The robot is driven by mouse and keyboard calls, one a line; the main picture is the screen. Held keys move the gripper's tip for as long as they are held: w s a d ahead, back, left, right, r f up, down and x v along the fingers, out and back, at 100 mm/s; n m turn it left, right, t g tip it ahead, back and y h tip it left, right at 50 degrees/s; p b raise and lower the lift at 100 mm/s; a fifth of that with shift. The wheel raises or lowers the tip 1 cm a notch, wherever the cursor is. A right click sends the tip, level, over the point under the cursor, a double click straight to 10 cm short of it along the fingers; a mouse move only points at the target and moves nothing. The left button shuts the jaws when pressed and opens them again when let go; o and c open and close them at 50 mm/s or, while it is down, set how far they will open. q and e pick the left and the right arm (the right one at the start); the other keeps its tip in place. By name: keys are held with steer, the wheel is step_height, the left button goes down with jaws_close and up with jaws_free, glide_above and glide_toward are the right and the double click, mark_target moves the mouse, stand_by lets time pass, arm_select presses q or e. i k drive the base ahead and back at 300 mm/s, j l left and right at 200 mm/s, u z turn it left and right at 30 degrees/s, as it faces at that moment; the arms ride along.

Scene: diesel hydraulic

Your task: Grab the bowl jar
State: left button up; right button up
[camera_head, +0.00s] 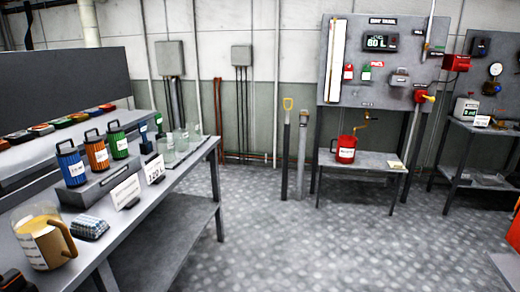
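No object in view is clearly labelled as the bowl jar. Several clear glass jars stand at the far end of the left workbench: a near one (166,150), one behind it (181,140) and another farther back (194,131). They look empty and upright. A measuring jug (46,238) with amber contents and a brown handle stands at the near left end of the same bench. Neither of my grippers can be made out in the view.
Blue (71,167), orange (96,154) and green (117,144) handled canisters stand on a riser behind white label cards (125,191). A grey ribbed block (89,227) lies near the jug. A red can (345,150) stands on a back table. The patterned floor is clear in the middle.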

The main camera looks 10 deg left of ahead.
mark_target(180, 135)
steer(key=i+l+u, duration=0.1)
steer(key=i+u, duration=0.2)
steer(key=i, duration=1.4)
